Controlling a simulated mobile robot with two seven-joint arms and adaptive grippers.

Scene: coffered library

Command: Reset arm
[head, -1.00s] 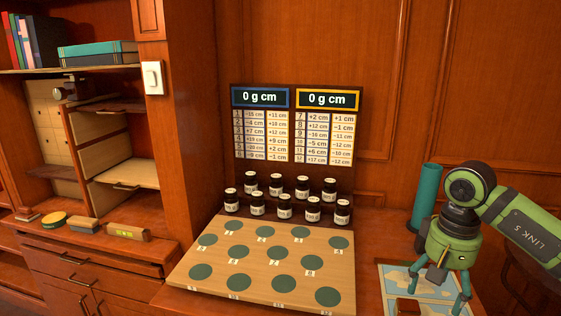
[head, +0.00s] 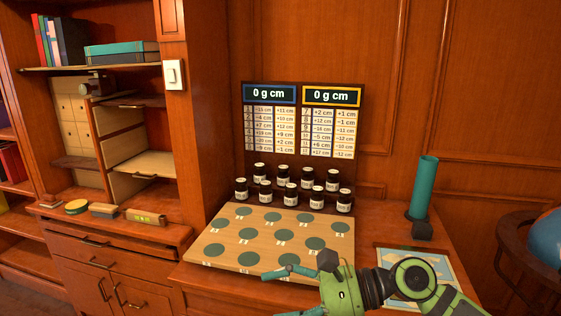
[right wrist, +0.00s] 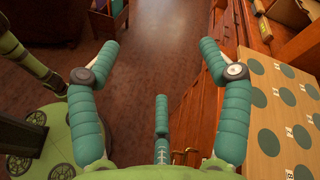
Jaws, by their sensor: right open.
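My right gripper (head: 290,290) is green with teal fingers. In the head view it is low in front of the board's near right edge, pointing left. In the right wrist view (right wrist: 160,60) its fingers are spread apart with nothing between them, above the floor in front of the cabinet. My left gripper is in neither view.
A wooden board (head: 222,257) with green discs lies on the counter, also at right in the wrist view (right wrist: 258,125). Several dark jars (head: 291,193) stand behind it. A teal cylinder (head: 424,187) stands to the right, near a map (head: 440,264) and a globe (head: 546,240).

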